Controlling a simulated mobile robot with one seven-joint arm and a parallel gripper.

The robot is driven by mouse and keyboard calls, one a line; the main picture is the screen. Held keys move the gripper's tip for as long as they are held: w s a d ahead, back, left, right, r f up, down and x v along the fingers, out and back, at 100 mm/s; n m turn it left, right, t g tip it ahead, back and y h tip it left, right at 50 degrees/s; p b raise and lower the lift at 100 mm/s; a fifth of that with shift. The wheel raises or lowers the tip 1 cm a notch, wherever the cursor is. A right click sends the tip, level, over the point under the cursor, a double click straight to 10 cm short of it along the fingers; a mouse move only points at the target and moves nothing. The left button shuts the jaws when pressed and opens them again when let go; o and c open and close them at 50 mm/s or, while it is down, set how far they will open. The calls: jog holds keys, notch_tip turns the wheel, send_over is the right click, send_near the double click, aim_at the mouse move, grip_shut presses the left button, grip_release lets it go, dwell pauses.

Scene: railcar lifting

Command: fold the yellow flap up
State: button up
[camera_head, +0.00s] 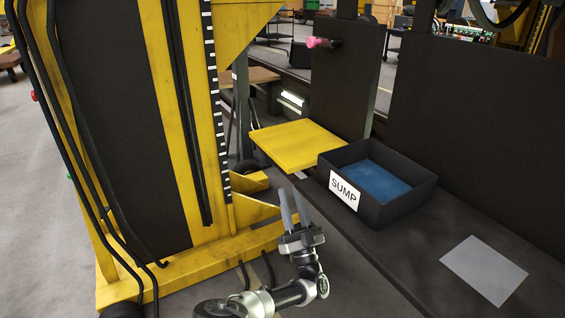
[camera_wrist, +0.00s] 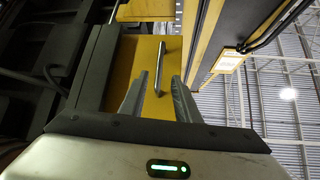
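The yellow flap (camera_head: 297,145) sticks out flat, roughly level, from the edge of the dark bench, to the left of the black SUMP box. In the wrist view a yellow panel (camera_wrist: 146,60), seemingly the flap's underside, fills the middle, with a thin metal bar handle (camera_wrist: 158,66) on it. My gripper (camera_head: 289,205) is below and in front of the flap in the head view, fingers pointing up. Its two fingers (camera_wrist: 158,85) stand apart with nothing held. The bar lines up with the gap between them in the wrist view; whether it is between them in depth I cannot tell.
The black SUMP box (camera_head: 400,208) with a blue inside stands on the dark bench (camera_head: 420,262) beside the flap. A grey sheet (camera_head: 484,269) lies nearer. A yellow lifting column (camera_head: 160,110) is close on the left.

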aim_at(299, 149)
jog(key=x, duration=1.1)
jog(key=shift+b, duration=0.35)
grip_shut()
